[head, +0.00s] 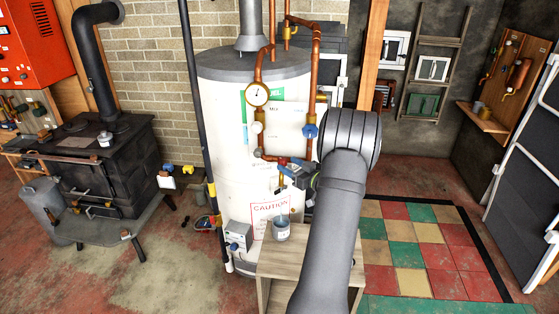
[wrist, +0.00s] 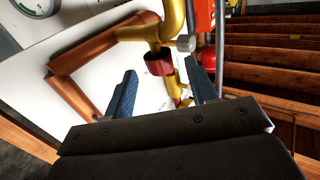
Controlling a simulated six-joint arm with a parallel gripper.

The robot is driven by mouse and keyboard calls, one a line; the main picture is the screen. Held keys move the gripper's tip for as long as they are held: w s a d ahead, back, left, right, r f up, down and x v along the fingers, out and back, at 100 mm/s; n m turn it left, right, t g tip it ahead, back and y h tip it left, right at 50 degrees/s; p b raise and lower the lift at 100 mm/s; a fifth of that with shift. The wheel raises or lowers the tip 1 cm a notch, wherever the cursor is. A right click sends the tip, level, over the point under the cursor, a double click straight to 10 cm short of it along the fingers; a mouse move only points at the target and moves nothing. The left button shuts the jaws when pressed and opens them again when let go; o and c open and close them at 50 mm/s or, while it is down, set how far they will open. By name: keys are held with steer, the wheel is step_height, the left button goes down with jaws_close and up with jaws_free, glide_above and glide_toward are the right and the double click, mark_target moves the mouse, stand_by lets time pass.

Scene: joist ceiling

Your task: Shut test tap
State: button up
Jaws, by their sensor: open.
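My gripper (wrist: 162,84) is open, its two blue fingers apart, with brass tap fittings (wrist: 170,20) beyond and between them in the wrist view. A dark red end piece (wrist: 158,62) and a grey knob (wrist: 186,43) show on the brass there. I cannot tell which part is the test tap's handle or whether a finger touches it. In the head view my gripper (head: 285,168) is at the low pipe run in front of the white tank (head: 225,150), with a small brass part (head: 281,184) below it. My wrist and arm hide the area to the right.
A cup (head: 281,228) stands on a small wooden table (head: 262,257) below. A black stove (head: 105,160) stands left. Tiled floor at right is open.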

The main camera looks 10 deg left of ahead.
mark_target(284, 159)
steer(key=shift+x, duration=2.75)
steer(key=c, duration=1)
steer(key=shift+m+t+h, duration=0.3)
steer(key=shift+m+t, duration=0.1)
steer(key=shift+m+t+h, duration=0.9)
steer(key=shift+t+h, duration=0.2)
steer(key=m+t+h, duration=0.1)
steer(key=h, duration=0.1)
steer(key=m+t+h, duration=0.1)
steer(key=m+h, duration=0.1)
steer(key=m+t+h, duration=0.1)
steer(key=h, duration=0.1)
steer(key=shift+w+d+m+t+h, duration=0.2)
steer(key=shift+d+m+t+h, duration=0.1)
steer(key=shift+m, duration=0.1)
steer(key=shift+w+d+m+h, duration=0.1)
steer(key=shift+d+m+h, duration=0.1)
steer(key=shift+m+h, duration=1.6)
steer(key=shift+d+m+h, duration=0.2)
steer(key=shift+m+h, duration=0.8)
steer(key=shift+h, duration=1.9)
